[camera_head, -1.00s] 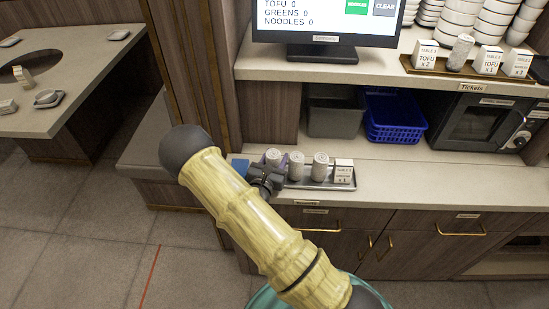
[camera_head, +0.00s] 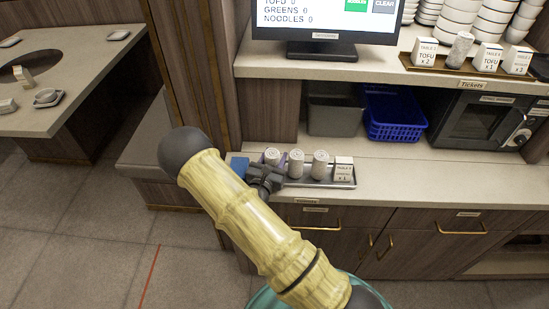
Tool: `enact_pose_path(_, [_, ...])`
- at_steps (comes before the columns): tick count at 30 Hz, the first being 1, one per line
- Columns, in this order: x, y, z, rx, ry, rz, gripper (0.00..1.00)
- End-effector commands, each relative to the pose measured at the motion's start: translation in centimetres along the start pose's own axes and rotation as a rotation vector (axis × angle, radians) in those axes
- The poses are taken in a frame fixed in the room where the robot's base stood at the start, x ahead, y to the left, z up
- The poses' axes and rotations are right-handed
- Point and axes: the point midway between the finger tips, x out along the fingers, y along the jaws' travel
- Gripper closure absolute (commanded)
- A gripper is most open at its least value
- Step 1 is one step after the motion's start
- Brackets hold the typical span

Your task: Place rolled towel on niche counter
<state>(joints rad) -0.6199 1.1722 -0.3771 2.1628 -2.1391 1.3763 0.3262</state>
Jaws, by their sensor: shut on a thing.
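Three upright, speckled white rolled towels stand in a row at a metal tray (camera_head: 335,184) on the lower niche counter (camera_head: 430,180): a left one (camera_head: 272,155), a middle one (camera_head: 296,164) and a right one (camera_head: 320,164). My gripper (camera_head: 274,169) is at the left towel, at the tray's left end, and is shut on it. The gripper's dark body and my arm hide the towel's base, so I cannot tell whether it touches the tray. Another rolled towel (camera_head: 460,50) stands on the upper shelf's ticket tray (camera_head: 420,67).
A white ticket block (camera_head: 343,168) stands at the tray's right end. A blue item (camera_head: 239,167) is left of my gripper. A grey bin (camera_head: 335,117), a blue basket (camera_head: 394,118) and a microwave (camera_head: 480,122) stand at the back. The counter right of the tray is clear.

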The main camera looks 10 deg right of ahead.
Motion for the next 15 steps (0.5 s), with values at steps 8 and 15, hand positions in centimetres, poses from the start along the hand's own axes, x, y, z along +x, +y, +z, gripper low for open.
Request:
enact_pose_path(8, [-0.51, -0.2, -2.0, -0.01, 0.037, 0.001, 0.83])
enact_pose_path(15, [-0.51, -0.22, -2.06, -0.01, 0.038, 0.001, 0.41])
